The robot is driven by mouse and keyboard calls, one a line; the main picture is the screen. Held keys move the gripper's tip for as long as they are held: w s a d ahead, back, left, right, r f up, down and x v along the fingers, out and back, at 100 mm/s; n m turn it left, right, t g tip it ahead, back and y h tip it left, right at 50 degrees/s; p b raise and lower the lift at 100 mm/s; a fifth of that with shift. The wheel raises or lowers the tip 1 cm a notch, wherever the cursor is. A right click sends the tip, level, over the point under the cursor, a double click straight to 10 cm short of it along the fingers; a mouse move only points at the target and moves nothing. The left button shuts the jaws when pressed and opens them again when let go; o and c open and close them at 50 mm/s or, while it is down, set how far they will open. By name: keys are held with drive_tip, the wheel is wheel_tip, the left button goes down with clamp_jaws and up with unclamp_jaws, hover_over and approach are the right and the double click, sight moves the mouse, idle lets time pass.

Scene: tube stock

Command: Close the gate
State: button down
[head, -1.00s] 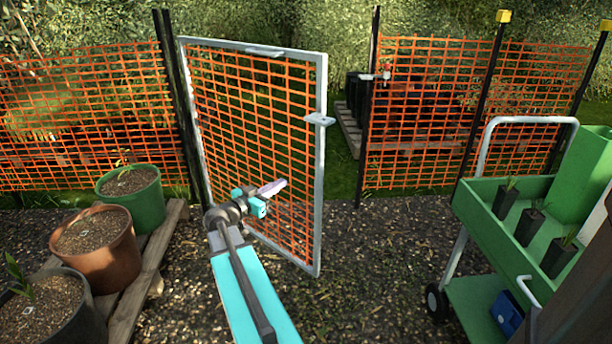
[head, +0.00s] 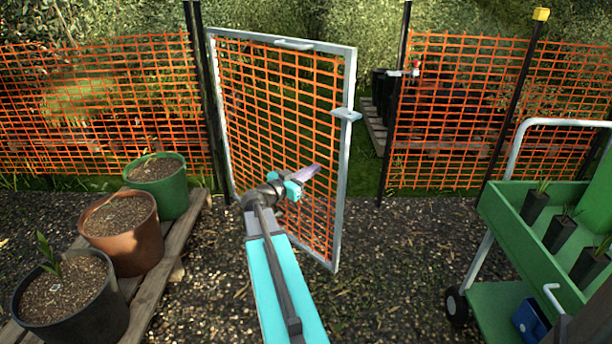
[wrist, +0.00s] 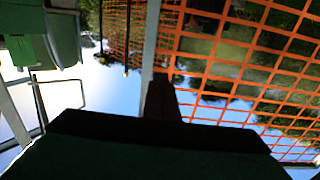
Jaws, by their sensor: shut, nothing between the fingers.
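The gate (head: 350,130) is a pale grey metal frame filled with orange mesh. It stands ajar, hinged at the dark post on its left, with its free right edge swung toward me and apart from the latch post (head: 395,100). A small latch plate (head: 346,114) sits on its free edge. My gripper (head: 306,174) is shut and empty in front of the mesh, at mid height; I cannot tell whether it touches. In the wrist view the gate frame (wrist: 151,45) and mesh are close, and the dark fingers (wrist: 160,98) are together.
A green cart (head: 515,220) with potted seedlings stands at the right. Several pots, including a terracotta pot (head: 125,235), stand on a wooden pallet (head: 165,260) at the left. Orange mesh fence (head: 460,110) runs both sides. Bare gravel (head: 400,270) lies between gate and cart.

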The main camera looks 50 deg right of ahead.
sight(337, 157)
drive_tip(key=d, duration=0.3)
drive_tip(key=s+d, duration=0.1)
drive_tip(key=d, duration=0.5)
drive_tip(key=shift+s+d+b, duration=0.15)
drive_tip(key=shift+d+b, duration=0.15)
drive_tip(key=shift+b, duration=0.05)
